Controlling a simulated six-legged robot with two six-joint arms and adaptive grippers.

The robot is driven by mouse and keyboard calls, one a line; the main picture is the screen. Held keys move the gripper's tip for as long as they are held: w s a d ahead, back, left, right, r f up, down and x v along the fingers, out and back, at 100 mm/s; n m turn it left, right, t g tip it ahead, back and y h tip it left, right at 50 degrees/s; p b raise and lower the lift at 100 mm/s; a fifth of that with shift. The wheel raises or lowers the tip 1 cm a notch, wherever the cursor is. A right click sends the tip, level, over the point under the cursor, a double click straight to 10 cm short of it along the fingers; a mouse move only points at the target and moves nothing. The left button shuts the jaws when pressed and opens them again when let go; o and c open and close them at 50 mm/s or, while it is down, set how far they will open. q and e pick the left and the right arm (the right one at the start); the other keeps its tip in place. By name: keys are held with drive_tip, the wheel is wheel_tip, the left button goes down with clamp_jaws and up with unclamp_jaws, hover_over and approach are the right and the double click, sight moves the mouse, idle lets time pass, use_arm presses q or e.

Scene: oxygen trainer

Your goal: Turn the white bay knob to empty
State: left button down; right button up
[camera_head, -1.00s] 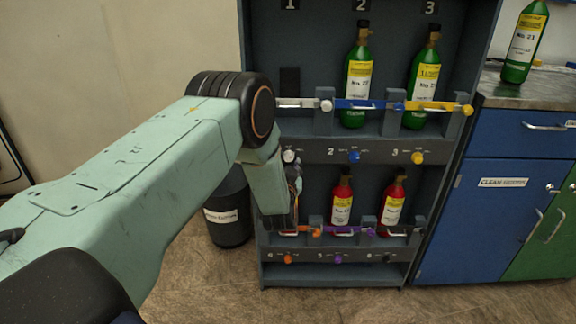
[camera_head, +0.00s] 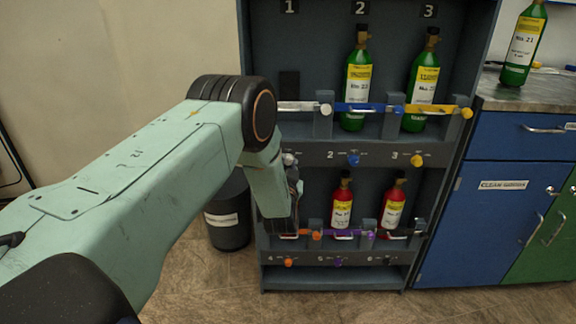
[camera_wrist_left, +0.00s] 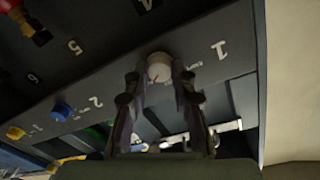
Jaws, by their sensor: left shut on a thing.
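The white knob (camera_head: 288,158) sits on the panel strip below bay 1. In the head view the left gripper (camera_head: 294,176) is just below the knob and partly hidden by my arm. Bay 1 above holds no bottle, and a white latch bar (camera_head: 300,107) crosses it. My right gripper is not in view.
Green bottles (camera_head: 356,85) stand in bays 2 and 3, red bottles (camera_head: 342,206) below. The blue knob (camera_head: 353,159) and yellow knob (camera_head: 417,160) share the strip. A dark bin (camera_head: 228,222) stands left of the rack, blue cabinets (camera_head: 491,215) right.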

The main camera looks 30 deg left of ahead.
use_arm(q)
drive_tip(key=shift+n, duration=0.3)
drive_tip(key=n, duration=0.4)
drive_tip(key=shift+n, duration=0.4)
drive_tip(key=n+b, duration=0.1)
drive_tip(key=n, duration=0.5)
drive_tip(key=shift+s+f+n, duration=0.1)
drive_tip(key=shift+f+n, duration=0.05)
drive_tip(key=shift+n, duration=0.15)
drive_tip(key=n+y+b, duration=0.1)
drive_tip(key=n, duration=0.5)
drive_tip(key=shift+f+n, duration=0.1)
drive_tip(key=shift+n, duration=0.2)
drive_tip(key=n+b, duration=0.1)
drive_tip(key=n, duration=0.4)
drive_tip(key=shift+n, duration=0.4)
drive_tip(key=shift+n, duration=0.3)
drive_tip(key=c, duration=1.1)
unclamp_jaws()
